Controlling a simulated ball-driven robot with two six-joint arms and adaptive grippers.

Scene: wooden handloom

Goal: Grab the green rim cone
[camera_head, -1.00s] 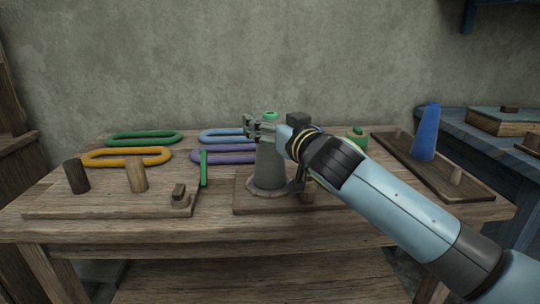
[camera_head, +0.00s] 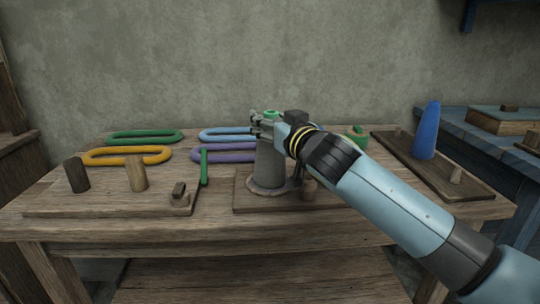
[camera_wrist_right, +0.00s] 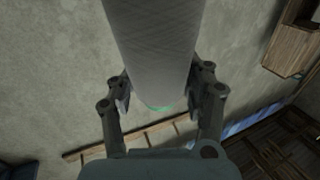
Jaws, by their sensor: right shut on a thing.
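The green rim cone (camera_head: 270,165) is a tall grey cone with a green ring at its top, standing upright on a round base on the wooden board in the head view. My right gripper (camera_head: 262,125) is at its upper part, just below the green ring. In the right wrist view the grey cone (camera_wrist_right: 152,45) runs between the two fingers of my right gripper (camera_wrist_right: 156,92), with a trace of green at its end. The fingers are shut on it. My left gripper is not in view.
Green, orange, blue and purple loops lie on the table's back left. A board with wooden pegs (camera_head: 136,174) is at front left. A green-topped item (camera_head: 357,134) is behind my arm. A blue cone (camera_head: 427,130) stands on a board at the right.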

